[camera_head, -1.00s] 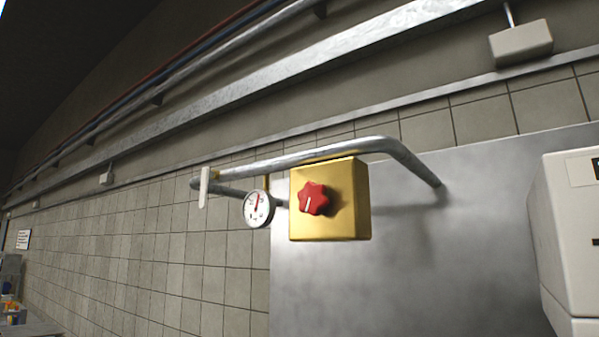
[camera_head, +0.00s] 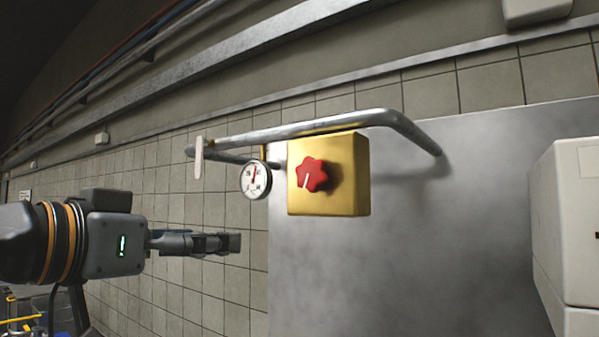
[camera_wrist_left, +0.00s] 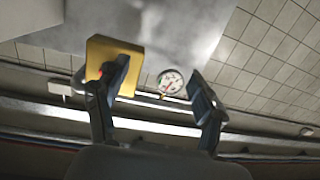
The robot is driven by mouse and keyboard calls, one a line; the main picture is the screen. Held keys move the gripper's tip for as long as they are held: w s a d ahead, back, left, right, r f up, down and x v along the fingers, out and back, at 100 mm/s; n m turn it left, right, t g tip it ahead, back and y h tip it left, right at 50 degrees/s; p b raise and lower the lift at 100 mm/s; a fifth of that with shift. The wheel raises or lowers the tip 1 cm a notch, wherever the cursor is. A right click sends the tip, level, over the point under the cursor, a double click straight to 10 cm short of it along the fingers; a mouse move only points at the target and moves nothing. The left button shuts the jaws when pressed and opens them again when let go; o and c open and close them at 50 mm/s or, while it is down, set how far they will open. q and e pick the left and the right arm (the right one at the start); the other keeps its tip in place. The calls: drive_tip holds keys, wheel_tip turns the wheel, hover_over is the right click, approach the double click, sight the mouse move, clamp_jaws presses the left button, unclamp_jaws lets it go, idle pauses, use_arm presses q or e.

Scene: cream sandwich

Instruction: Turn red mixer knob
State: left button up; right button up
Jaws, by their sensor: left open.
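The red star-shaped knob (camera_head: 311,175) sits on the front of a gold box (camera_head: 345,196) mounted before the metal wall panel. A white line marks the knob. My left gripper (camera_head: 238,243) is in the head view, to the left of and lower than the box, apart from it. In the left wrist view my left gripper (camera_wrist_left: 163,85) is open with nothing between its fingers. One finger covers part of the gold box (camera_wrist_left: 105,45) there, and only a bit of red shows beside that finger. My right gripper is in no view.
A round pressure gauge (camera_head: 255,179) is left of the box; it also shows between the fingers in the left wrist view (camera_wrist_left: 170,82). A bent metal pipe (camera_head: 300,128) runs above the box. A white cabinet (camera_head: 565,220) stands at right. The space below the box is clear.

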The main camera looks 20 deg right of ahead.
use_arm(q)
drive_tip(key=m+h, duration=0.1)
drive_tip(key=m, duration=0.1)
approach(308, 174)
drive_tip(key=w+v, duration=0.1)
drive_tip(key=v, duration=0.5)
drive_tip(key=shift+g, duration=0.3)
drive_tip(key=p+x, duration=0.5)
drive_tip(key=x, duration=0.7)
drive_tip(key=shift+d+r+p, duration=0.25)
drive_tip(key=shift+d+p, duration=0.05)
drive_tip(key=shift+p, duration=0.05)
drive_tip(key=shift+w+d+f, duration=0.1)
drive_tip(key=shift+w+d, duration=0.2)
drive_tip(key=shift+d, duration=0.1)
drive_tip(key=c, duration=1.2)
